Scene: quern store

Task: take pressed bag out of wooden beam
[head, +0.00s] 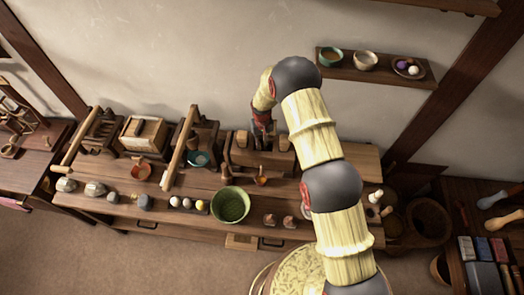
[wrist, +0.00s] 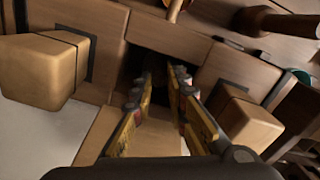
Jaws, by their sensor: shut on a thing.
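The wooden beam (head: 243,157) stands at the back of the long bench, right of centre. It also shows in the wrist view (wrist: 105,30), with a dark slot between its blocks and a square wooden peg on each side. My gripper (head: 263,132) points down into this slot from above. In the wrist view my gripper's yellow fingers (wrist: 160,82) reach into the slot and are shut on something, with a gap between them. The pressed bag is not clearly seen; the dark slot and the fingertips hide what is held.
A green bowl (head: 230,205) and a small orange-brown cup (head: 262,181) stand in front of the beam. A lever press (head: 182,145) with a teal bowl (head: 198,159) is close on the left. A wall shelf (head: 340,68) with bowls is above right. The bench is clear right of the beam.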

